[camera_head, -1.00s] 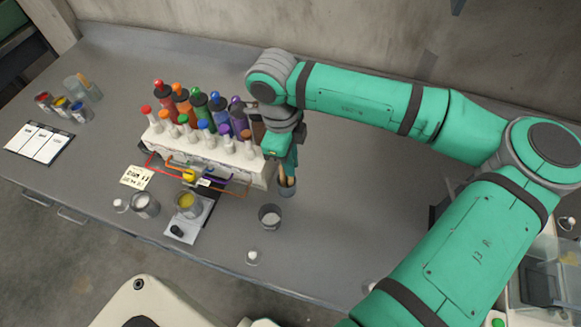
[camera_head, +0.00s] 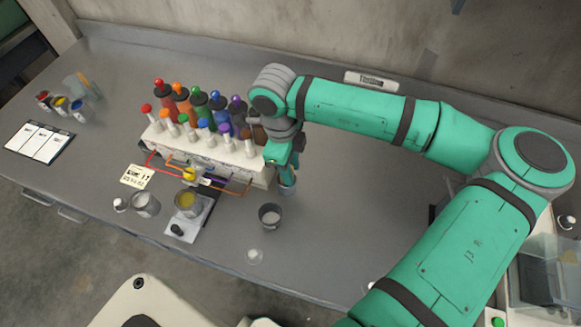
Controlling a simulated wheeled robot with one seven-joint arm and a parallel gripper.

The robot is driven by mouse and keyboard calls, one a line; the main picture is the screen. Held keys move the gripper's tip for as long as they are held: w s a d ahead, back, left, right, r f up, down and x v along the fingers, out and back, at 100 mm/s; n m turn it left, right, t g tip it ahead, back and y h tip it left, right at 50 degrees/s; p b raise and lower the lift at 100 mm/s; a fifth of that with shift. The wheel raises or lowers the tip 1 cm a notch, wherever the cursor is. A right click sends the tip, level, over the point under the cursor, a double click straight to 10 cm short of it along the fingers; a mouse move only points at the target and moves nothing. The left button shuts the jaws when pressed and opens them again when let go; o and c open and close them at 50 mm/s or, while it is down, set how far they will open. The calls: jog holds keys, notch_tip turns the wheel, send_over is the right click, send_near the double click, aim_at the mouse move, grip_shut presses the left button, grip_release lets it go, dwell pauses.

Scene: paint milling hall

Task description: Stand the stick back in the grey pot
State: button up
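My gripper (camera_head: 287,170) points down just in front of the right end of the bottle rack. A small blue-grey pot (camera_head: 287,189) stands on the bench directly under it, its top partly hidden by the fingers. The stick is not clearly visible now; my gripper covers the place where a tan stick showed before. I cannot tell whether the fingers are shut on it. A darker grey cup (camera_head: 270,216) with pale contents stands in front of the pot, slightly left.
The white rack (camera_head: 205,150) of coloured bottles stands left of my gripper. A yellow-filled cup (camera_head: 187,204) stands on a scale, with another grey cup (camera_head: 146,204) beside it. A clear jar (camera_head: 82,87) stands far left. The bench right of the pot is mostly clear.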

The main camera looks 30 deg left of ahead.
notch_tip(320, 180, up, 12)
jog(key=a, duration=0.1)
jog(key=shift+s+a, duration=0.15)
jog(key=shift+a, duration=0.1)
dwell(0.6)
